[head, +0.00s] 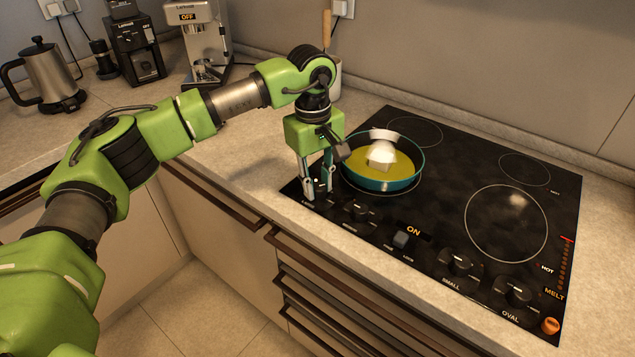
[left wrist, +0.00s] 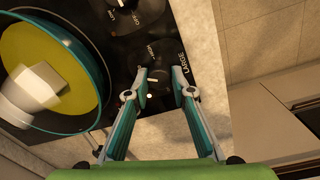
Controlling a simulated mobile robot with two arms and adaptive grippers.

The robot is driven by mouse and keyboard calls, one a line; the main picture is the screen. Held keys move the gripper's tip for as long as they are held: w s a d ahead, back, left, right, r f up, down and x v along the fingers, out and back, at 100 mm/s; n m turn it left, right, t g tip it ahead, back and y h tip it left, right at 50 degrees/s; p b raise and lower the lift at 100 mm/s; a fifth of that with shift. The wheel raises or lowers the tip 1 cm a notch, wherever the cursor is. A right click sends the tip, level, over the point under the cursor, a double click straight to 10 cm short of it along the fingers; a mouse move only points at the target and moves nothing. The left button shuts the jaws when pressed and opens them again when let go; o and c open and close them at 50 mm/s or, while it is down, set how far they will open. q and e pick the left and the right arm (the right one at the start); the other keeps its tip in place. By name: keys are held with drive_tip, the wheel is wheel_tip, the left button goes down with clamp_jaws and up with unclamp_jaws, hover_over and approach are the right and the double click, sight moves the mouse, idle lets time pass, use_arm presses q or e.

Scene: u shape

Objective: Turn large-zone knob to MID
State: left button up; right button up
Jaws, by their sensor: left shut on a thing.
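The black large-zone knob (left wrist: 161,88) is between my left fingertips in the left wrist view, beside the white LARGE label. Its dark body blends with the black cooktop (head: 450,155), so its pointer setting cannot be read. In the head view the fingers hide it. My left gripper (head: 318,192) points down at the cooktop's front left corner and is shut on this knob. It also shows in the left wrist view (left wrist: 161,80). My right gripper is not in view.
A teal pan (head: 352,180) with yellow content and a white object stands just right of the gripper. More knobs (head: 362,211) (head: 460,263) (head: 518,294) and a switch (head: 401,239) line the front edge. The display (head: 414,230) reads ON. A kettle (head: 47,75) stands far left.

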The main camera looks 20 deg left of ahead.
sight(315, 187)
use_arm(q)
drive_tip(key=o, duration=1.1)
drive_tip(key=shift+r, duration=0.1)
wheel_tip(315, 187, up, 12)
drive_tip(key=shift+s+a, duration=0.15)
drive_tip(key=shift+s, duration=0.1)
